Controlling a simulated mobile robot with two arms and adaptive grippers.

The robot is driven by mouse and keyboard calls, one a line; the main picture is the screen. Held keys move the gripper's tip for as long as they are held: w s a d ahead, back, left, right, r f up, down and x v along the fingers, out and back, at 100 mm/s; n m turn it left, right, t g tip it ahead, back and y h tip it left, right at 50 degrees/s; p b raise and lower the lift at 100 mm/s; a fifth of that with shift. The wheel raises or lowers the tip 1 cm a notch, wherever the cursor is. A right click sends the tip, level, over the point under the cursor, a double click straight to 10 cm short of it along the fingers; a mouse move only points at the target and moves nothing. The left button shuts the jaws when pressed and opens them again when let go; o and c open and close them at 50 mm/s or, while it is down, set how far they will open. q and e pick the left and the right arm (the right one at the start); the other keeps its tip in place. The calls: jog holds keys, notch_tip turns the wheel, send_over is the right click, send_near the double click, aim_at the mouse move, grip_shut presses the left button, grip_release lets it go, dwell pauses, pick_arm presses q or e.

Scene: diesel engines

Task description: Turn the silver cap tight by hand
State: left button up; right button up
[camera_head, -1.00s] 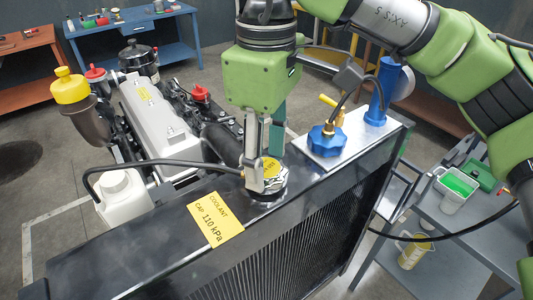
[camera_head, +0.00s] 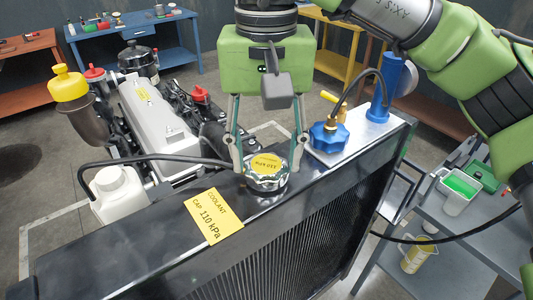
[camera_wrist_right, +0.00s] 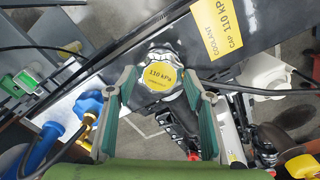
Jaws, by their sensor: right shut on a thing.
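The silver cap (camera_head: 267,181) with a yellow "110 kPa" label on top sits on the filler neck of the black radiator top. My right gripper (camera_head: 268,166) points down over it, with one finger on each side of the cap, shut on it. The right wrist view shows the cap (camera_wrist_right: 159,72) between the two fingertips of the gripper (camera_wrist_right: 160,78). The threads under the cap are hidden. My left gripper is in neither view.
A yellow coolant cap tag (camera_head: 213,217) lies in front of the cap. A black hose (camera_head: 150,163) runs from the neck to a white bottle (camera_head: 120,195). A blue-knobbed fitting (camera_head: 327,137) and blue cylinder stand close on the right. The engine (camera_head: 155,120) is behind.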

aim_at(266, 164)
jog(key=m, duration=0.4)
jog(key=m+b, duration=0.1)
jog(key=m, duration=0.1)
jog(key=shift+f+m, duration=0.3)
jog(key=o, duration=1.2)
jog(key=shift+m, duration=0.4)
jog(key=o, duration=0.5)
jog(key=shift+c, duration=0.2)
jog(key=shift+r, duration=0.15)
jog(key=shift+r, duration=0.15)
jog(key=shift+c, duration=0.4)
jog(key=shift+r+p, duration=0.25)
jog(key=shift+p, duration=0.05)
notch_tip(266, 164, up, 6)
jog(key=p, duration=0.5)
jog(key=shift+r+p, duration=0.25)
jog(key=shift+p, duration=0.05)
jog(key=shift+f, duration=0.1)
